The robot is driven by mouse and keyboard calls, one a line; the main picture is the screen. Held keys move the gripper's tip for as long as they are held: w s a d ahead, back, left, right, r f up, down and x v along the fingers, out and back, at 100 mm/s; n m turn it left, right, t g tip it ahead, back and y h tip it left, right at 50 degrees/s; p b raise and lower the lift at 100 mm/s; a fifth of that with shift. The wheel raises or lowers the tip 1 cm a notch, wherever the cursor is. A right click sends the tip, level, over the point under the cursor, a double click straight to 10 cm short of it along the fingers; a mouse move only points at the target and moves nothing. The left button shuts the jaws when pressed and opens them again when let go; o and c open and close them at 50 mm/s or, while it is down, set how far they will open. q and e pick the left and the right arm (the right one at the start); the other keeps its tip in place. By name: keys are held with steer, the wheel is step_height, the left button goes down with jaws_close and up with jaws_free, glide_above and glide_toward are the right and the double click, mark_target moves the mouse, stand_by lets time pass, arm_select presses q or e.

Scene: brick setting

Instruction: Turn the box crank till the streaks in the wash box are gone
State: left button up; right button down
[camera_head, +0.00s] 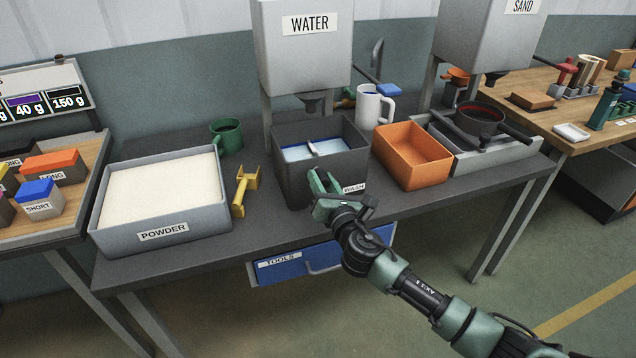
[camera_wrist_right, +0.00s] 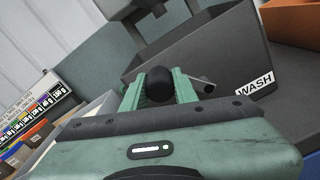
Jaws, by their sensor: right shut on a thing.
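The dark grey wash box (camera_head: 348,166), marked WASH, stands on the table under the water tank. It holds blue liquid with paler whitish areas (camera_head: 330,143); separate streaks are too small to tell apart. A light bar (camera_head: 312,148) lies across the liquid. My right gripper (camera_head: 323,182) is at the box's front wall. In the right wrist view its green fingers (camera_wrist_right: 158,88) are shut on the black crank knob (camera_wrist_right: 158,82). A short metal piece of the crank (camera_wrist_right: 203,85) shows beside the right finger. My left gripper is not in view.
A powder tray (camera_head: 160,236) and yellow scoop (camera_head: 241,192) stand left of the box. An orange bin (camera_head: 412,160) stands close on its right, with a white mug (camera_head: 370,106) behind. The water tank (camera_head: 305,55) hangs above. A blue tools drawer (camera_head: 320,262) is below.

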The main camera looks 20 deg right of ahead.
steer(key=d+f+m, duration=0.1)
steer(key=d+m, duration=1)
steer(key=m, duration=0.8)
steer(key=shift+w+f+p, duration=0.15)
steer(key=shift+p, duration=0.3)
steer(key=c, duration=1.1)
jaws_free()
steer(key=s, duration=0.7)
steer(key=shift+s+d+b, duration=0.2)
steer(key=shift+s+b, duration=0.2)
